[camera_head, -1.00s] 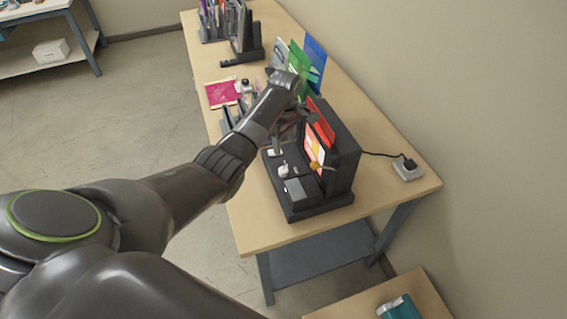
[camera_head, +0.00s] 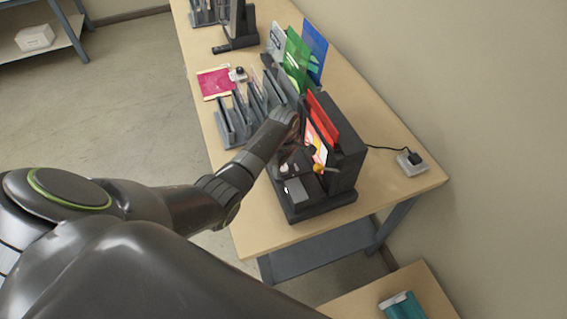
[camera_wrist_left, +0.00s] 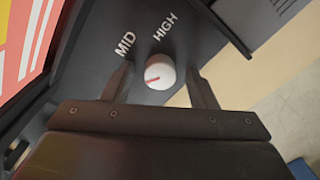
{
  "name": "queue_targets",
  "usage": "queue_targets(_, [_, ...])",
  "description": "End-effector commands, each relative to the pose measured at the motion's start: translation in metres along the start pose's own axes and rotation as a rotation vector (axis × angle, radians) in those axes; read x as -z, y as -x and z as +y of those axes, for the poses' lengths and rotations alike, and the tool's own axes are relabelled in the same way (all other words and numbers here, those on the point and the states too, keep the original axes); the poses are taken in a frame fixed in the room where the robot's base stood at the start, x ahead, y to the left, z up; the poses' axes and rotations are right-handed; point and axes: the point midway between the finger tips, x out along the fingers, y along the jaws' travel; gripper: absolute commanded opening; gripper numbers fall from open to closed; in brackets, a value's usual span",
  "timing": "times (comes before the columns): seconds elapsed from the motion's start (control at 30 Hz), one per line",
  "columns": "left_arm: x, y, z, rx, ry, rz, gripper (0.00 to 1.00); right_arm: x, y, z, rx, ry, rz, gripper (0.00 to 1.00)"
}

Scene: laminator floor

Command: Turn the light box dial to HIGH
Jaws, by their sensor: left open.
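The words MID and HIGH are printed above the dial, and the mark points at neither; any third label is hidden. My left gripper (camera_wrist_left: 161,88) is open, with one finger on each side of the dial and small visible gaps. My right gripper is not in view.
A grey slotted rack (camera_head: 240,115) stands just beyond the box. Green (camera_head: 297,55) and blue (camera_head: 315,50) sheets stand behind it. A magenta sheet (camera_head: 215,82) lies on the table (camera_head: 215,45).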

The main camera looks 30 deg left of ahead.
Motion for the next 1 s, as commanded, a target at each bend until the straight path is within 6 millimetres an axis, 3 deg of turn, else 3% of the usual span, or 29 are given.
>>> queue_targets(0.03, [-0.0001, 0.0000, 0.0000, 0.000, 0.000, 0.000, 0.51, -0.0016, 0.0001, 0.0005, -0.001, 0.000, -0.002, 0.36])
queue_targets(0.37, [0.0001, 0.0001, 0.0001, 0.000, 0.000, 0.000, 0.08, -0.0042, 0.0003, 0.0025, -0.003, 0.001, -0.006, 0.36])
queue_targets(0.67, [0.0004, 0.0000, 0.0000, 0.001, -0.035, 0.001, 0.08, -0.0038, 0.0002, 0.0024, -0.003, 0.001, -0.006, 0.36])
queue_targets(1.0, [0.0006, 0.0000, -0.0003, 0.001, -0.253, 0.006, 0.08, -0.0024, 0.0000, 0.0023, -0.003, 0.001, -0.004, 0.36])
